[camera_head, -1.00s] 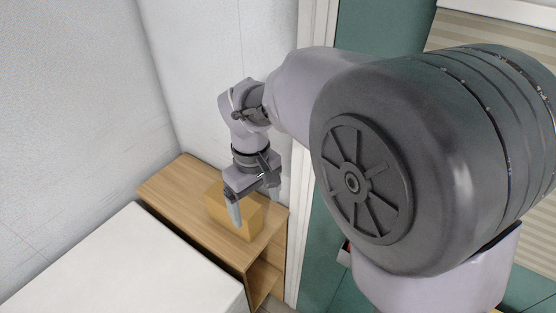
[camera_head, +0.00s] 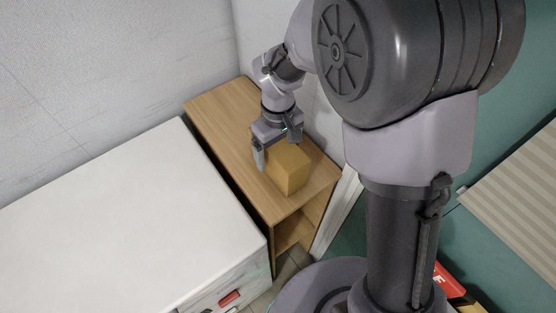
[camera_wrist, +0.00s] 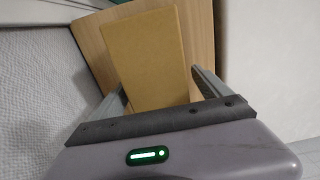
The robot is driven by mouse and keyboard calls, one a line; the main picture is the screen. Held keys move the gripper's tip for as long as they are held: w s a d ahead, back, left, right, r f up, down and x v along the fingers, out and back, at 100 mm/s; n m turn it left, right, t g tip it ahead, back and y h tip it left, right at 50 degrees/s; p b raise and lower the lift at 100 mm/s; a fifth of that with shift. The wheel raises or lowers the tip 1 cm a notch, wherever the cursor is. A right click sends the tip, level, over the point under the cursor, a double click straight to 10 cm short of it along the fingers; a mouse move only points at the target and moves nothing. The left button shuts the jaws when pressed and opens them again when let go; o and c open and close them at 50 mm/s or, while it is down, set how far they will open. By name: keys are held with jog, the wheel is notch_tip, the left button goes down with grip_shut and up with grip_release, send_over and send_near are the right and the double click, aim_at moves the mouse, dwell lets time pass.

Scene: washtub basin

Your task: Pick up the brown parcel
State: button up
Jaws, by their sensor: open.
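The brown parcel (camera_head: 285,170) is a plain box standing on top of a wooden shelf unit in the head view. It also fills the upper middle of the wrist view (camera_wrist: 146,60). My gripper (camera_head: 277,158) is at the parcel, pointing down, with one finger visible on the parcel's left side. In the wrist view my gripper (camera_wrist: 162,92) has its two fingers apart, one on each side of the parcel. It is open. Whether the fingers touch the parcel cannot be told. The parcel's lower part is hidden in the wrist view.
The wooden shelf unit (camera_head: 222,112) stands against the walls, with open shelves at its front. A white cabinet (camera_head: 120,220) with a flat top is beside it on the left. A striped mat (camera_head: 520,185) lies at the right. A red item (camera_head: 447,283) lies at the lower right.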

jog(key=shift+f, duration=0.75)
jog(key=shift+r, duration=0.15)
jog(key=shift+c, duration=0.2)
grip_shut()
